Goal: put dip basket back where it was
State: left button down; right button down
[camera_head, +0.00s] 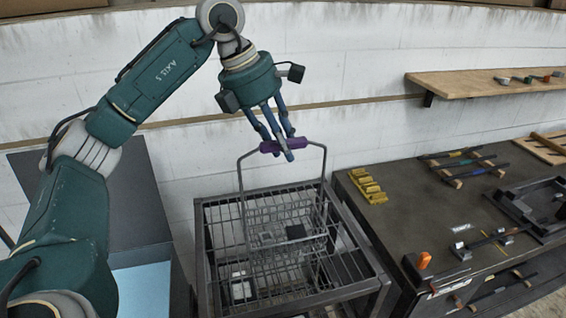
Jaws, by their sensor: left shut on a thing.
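The dip basket (283,232) is a grey wire basket with a tall bail handle and a purple grip (284,146). My left gripper (288,150) is shut on the purple grip from above. The basket hangs upright under it, within or just above the open top of a dark metal frame stand (207,240). I cannot tell whether the basket touches the stand. My right gripper is not in view.
A dark workbench (400,215) stands to the right, with yellow blocks (367,187), an orange-handled item (424,261) and tool racks (463,163). A wooden wall shelf (480,83) is above it. A dark cabinet (135,205) stands left of the stand.

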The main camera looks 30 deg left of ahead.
pick_arm(q)
jog(key=shift+f, duration=0.4)
notch_tip(320, 180, down, 4)
jog(key=shift+w+r+p, duration=0.1)
jog(key=shift+p, duration=0.3)
jog(key=c, duration=1.4)
grip_release()
jog(key=shift+f, duration=0.3)
jog(key=shift+c, duration=0.2)
